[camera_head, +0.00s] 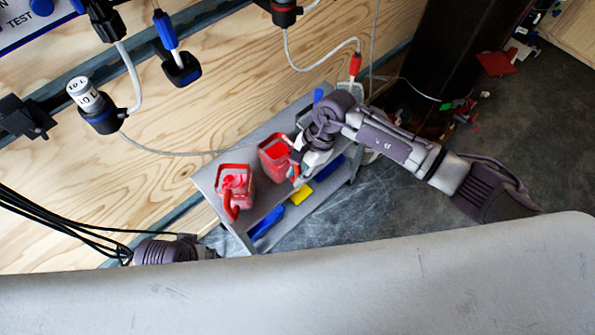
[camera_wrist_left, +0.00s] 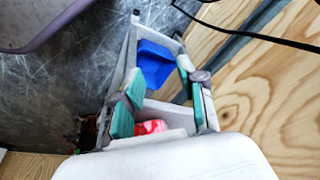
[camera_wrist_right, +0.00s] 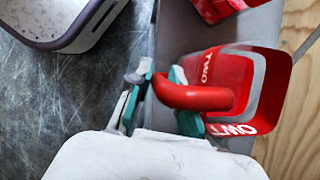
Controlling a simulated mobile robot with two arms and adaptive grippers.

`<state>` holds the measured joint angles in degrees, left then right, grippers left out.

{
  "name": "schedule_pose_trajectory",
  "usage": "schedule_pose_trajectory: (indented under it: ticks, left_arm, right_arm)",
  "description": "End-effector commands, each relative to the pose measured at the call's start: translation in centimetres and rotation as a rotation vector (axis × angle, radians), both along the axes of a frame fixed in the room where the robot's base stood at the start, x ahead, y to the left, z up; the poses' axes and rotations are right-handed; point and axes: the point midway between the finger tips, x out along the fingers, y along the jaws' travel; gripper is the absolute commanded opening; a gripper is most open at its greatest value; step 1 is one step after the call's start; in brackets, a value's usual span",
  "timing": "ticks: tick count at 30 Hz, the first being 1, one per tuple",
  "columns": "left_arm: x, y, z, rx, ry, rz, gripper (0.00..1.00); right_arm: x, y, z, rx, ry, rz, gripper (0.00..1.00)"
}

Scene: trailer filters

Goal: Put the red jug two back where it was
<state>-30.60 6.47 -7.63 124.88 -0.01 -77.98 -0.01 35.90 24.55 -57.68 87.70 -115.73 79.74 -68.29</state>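The red jug two (camera_wrist_right: 245,90), with white "TWO" lettering, stands out in the right wrist view. In the head view it is the right-hand red jug (camera_head: 272,158), over the grey shelf unit (camera_head: 209,187). My right gripper (camera_wrist_right: 160,80) is closed around its red handle (camera_wrist_right: 195,97); I cannot tell whether the jug touches the shelf. A second red jug (camera_head: 235,183) stands on the shelf to its left. My left gripper (camera_wrist_left: 158,88) is open and empty; blue (camera_wrist_left: 155,62) and red (camera_wrist_left: 151,127) items show beyond its fingers. In the head view its fingers are hidden.
Blue (camera_head: 266,222) and yellow (camera_head: 301,194) items lie on the lower shelf. A wooden wall (camera_head: 150,160) with hanging cables and connectors stands behind. A dark column (camera_head: 440,60) is at the back right. The grey floor (camera_head: 480,120) at right is mostly open.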

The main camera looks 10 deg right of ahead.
Motion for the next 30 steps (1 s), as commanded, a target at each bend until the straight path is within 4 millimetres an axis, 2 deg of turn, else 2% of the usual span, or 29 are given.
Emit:
schedule_pose_trajectory:
  ticks: [1, 3, 15, 21, 30]
  left_arm:
    - [0.0, 0.0, 0.0, 0.0, 0.0, 0.0, 0.4]
    - [0.0, 0.0, 0.0, 0.0, 0.0, 0.0, 0.4]
    - [0.0, 0.0, -0.1, 0.0, -0.002, 0.0, 0.4]
    - [0.0, 0.0, -2.5, 0.002, 0.017, -0.003, 0.4]
    - [-0.1, -0.1, -4.7, 0.002, 0.025, -0.004, 0.4]
  right_arm:
    - [0.0, 0.0, 0.0, 0.0, 0.0, 0.0, 0.32]
    - [0.0, 0.0, 0.0, 0.0, 0.0, 0.0, 0.41]
    - [0.0, 0.0, 0.3, 0.0, 0.0, 0.0, 0.41]
    - [0.8, -1.5, 3.9, -0.002, -0.006, 0.0, 0.41]
    - [1.7, -3.8, 9.4, -0.001, -0.003, 0.0, 0.41]
